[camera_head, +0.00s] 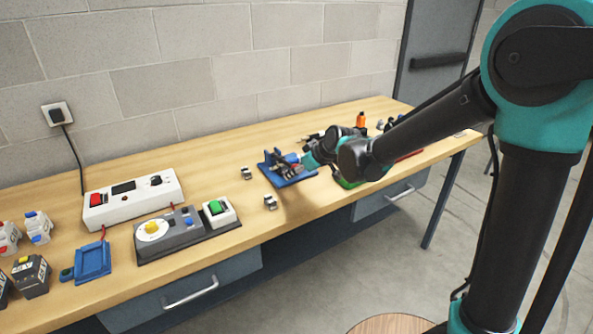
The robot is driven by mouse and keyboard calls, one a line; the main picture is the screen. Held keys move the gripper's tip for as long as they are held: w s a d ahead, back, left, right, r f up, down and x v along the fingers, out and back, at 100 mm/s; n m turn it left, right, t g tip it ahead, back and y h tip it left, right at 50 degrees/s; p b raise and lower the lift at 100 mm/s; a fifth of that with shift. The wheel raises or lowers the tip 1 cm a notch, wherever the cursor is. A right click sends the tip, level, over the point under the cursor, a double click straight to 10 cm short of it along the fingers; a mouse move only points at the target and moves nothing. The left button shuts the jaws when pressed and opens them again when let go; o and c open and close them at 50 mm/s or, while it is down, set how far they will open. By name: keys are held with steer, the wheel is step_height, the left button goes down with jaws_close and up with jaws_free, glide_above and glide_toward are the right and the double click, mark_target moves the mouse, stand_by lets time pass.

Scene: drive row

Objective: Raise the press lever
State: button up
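A small press with a blue base (297,180) stands on the workbench near the middle of the view. Dark and metal parts sit on top of the base, with a small red spot among them. My arm reaches in from the right, and my gripper (289,165) is right at the press, over its right part. The gripper's fingers and the press's upper parts overlap and are very small here. I cannot make out the lever, its angle, or whether the fingers touch it. Whether the gripper is open or shut does not show.
Small metal pieces (270,202) (246,173) lie left of the press. Further left are a white power box (133,200), a grey control panel (165,230), a green button box (217,212) and a blue tray (93,262). An orange bottle (361,120) stands behind my arm.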

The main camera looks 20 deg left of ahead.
jaws_close()
steer(key=shift+w+a+r+h, duration=0.15)
steer(key=shift+r+h, duration=0.15)
steer(key=shift+r, duration=0.35)
steer(key=w+a+r+g+h, duration=0.1)
steer(key=r+h, duration=0.1)
steer(key=r, duration=0.1)
steer(key=w+a+r+g+h, duration=0.1)
steer(key=r+g, duration=0.1)
steer(key=w+a+r+g+h, duration=0.1)
steer(key=a+r+g+h, duration=0.1)
steer(key=r, duration=0.1)
steer(key=shift+w+r+h, duration=0.2)
steer(key=shift+r+h, duration=0.1)
steer(key=shift+r, duration=0.05)
steer(key=w+a+r, duration=0.3)
steer(key=w+a, duration=0.4)
steer(key=a, duration=0.2)
steer(key=shift+w+r, duration=0.35)
